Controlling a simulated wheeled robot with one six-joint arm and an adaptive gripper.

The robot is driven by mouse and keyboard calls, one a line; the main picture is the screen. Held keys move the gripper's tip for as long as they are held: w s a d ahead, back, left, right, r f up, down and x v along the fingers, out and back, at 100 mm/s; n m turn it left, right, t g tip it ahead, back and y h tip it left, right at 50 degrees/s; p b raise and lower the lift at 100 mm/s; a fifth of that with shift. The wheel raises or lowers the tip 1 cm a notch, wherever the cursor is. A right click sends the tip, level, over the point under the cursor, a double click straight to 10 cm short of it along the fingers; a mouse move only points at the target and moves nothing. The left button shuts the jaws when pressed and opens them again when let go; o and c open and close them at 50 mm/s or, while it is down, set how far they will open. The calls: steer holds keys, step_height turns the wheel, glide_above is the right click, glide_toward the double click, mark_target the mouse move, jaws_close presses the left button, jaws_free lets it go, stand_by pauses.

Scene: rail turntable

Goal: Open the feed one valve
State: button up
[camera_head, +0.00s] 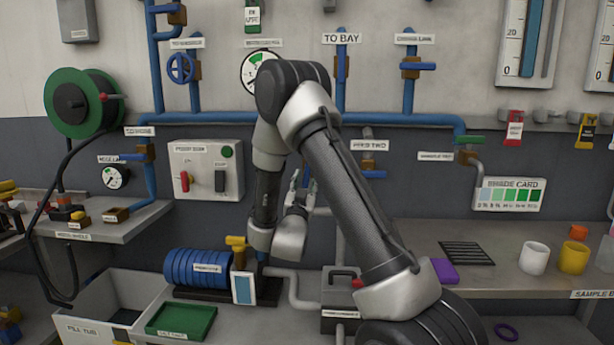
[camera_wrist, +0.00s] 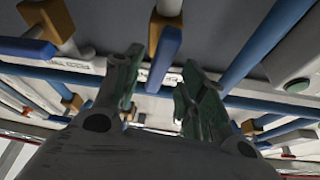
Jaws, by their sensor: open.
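In the wrist view, a blue lever (camera_wrist: 165,55) on an orange-brown valve body (camera_wrist: 168,8) lies between my fingertips. It is probably the feed one valve; its label (camera_wrist: 172,78) is partly covered and not readable. The lever runs roughly up and down in that picture. My gripper (camera_wrist: 160,68) is open, with one finger on each side of the lever; contact cannot be told. In the head view, my gripper (camera_head: 299,190) is in front of the wall, left of the feed two valve (camera_head: 373,174), and my arm hides most of the feed one area.
The feed two lever (camera_wrist: 25,46) lies crosswise at left in the wrist view. A grey switch box (camera_head: 206,170) is left of my gripper. Blue pipes (camera_head: 240,118) run along the wall.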

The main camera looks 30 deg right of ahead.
steer(key=v, duration=0.7)
steer(key=shift+s, duration=0.2)
steer(key=shift+a+f, duration=0.1)
steer(key=shift+a, duration=0.05)
